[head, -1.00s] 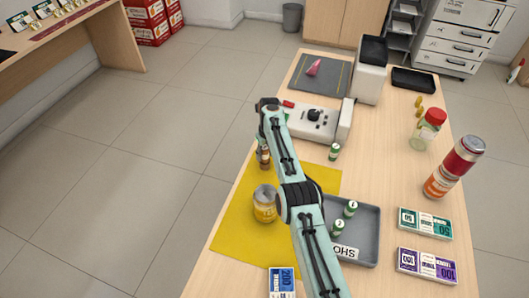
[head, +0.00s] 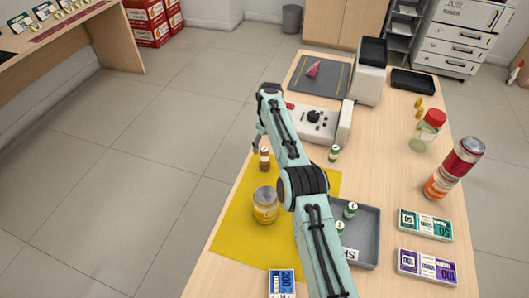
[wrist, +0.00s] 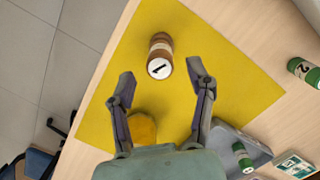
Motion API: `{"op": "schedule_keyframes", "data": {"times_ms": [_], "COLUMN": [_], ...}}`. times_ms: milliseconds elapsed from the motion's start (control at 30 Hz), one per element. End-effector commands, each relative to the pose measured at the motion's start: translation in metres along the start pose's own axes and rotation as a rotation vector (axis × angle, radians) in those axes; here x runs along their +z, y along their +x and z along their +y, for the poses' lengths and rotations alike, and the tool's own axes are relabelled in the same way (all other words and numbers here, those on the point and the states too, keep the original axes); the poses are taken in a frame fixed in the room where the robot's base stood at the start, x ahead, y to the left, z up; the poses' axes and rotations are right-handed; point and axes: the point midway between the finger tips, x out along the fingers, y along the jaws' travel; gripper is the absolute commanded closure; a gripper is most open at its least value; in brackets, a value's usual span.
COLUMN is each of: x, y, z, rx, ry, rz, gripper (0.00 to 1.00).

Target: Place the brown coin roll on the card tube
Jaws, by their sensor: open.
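The brown coin roll (head: 265,152) stands upright at the far end of the yellow mat. In the wrist view its white end marked 1 (wrist: 160,68) faces me. It appears to stand on the card tube (head: 265,166), a lighter brown cylinder that shows in the wrist view (wrist: 161,39) behind the roll; the seam between them is hard to make out. My gripper (wrist: 160,77) is open and empty, with its fingers apart and short of the roll. In the head view my gripper (head: 256,148) is just left of the stack, partly hidden by my arm.
A jar (head: 265,205) stands on the yellow mat (head: 236,232) near the stack. A grey tray (head: 368,248) with green rolls is on the right. A white machine (head: 325,122) stands beyond the mat, with a green roll (head: 334,153) near it. Stacked cans (head: 455,168) stand further right.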

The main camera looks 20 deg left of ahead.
Motion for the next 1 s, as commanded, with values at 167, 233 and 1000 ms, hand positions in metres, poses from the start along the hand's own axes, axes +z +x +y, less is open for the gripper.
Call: {"op": "schedule_keyframes", "data": {"times_ms": [167, 233, 1000], "x": [0.000, 0.001, -0.082], "y": [-0.042, -0.053, -0.180], "z": [0.000, 0.000, -0.034], "rx": [-0.001, -0.001, -0.029], "ry": [0.000, 0.000, -0.664], "rz": [-0.002, -0.002, 0.053], "gripper": [0.46, 0.46, 0.46]}}
